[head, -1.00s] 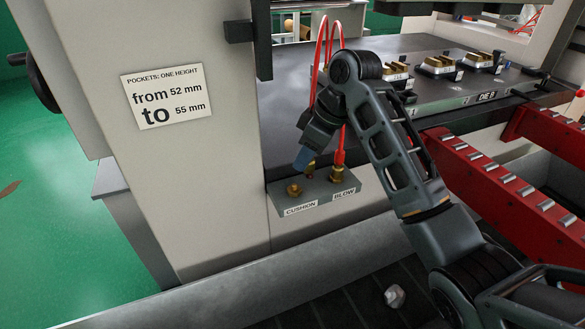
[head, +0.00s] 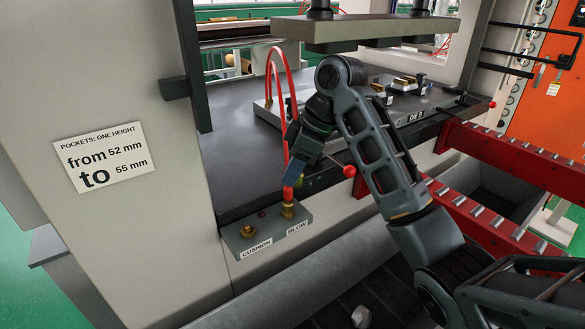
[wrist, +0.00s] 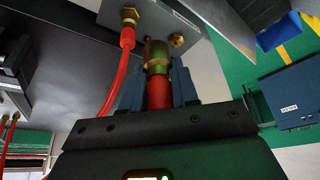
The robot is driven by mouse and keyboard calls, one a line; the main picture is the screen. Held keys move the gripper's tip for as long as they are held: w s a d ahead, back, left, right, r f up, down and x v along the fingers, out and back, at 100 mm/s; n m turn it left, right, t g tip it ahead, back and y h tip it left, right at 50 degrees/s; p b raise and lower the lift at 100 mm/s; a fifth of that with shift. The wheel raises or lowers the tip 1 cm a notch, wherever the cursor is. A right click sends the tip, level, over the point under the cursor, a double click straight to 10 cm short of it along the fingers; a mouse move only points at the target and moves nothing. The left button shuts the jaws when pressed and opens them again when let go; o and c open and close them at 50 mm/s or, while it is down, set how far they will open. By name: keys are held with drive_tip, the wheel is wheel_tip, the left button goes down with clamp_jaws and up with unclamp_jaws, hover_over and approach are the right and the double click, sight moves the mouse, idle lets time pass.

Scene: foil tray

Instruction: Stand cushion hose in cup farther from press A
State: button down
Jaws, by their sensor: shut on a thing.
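The cushion hose (wrist: 158,95) is a short red end with a brass coupling (wrist: 156,58). My gripper (wrist: 158,88) is shut on its red part, seen in the wrist view. The coupling points toward the valve block (wrist: 95,10) and looks apart from the bare brass fitting (wrist: 177,40). In the head view my gripper (head: 296,178) is in front of the BLOW side of the block. The CUSHION fitting (head: 248,230) is bare. The blow hose (head: 275,85) loops down to the BLOW fitting (head: 288,209). I cannot make out any cup.
The press column (head: 105,90) with a pocket-height sign (head: 104,163) stands at the left. The dark press bed (head: 225,130) carries a die with brass parts. Red roller rails (head: 480,210) lie to the right. A red ball knob (head: 349,171) is beside my gripper.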

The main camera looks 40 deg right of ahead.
drive_tip(key=shift+r+p, duration=1.3)
drive_tip(key=shift+f, duration=0.1)
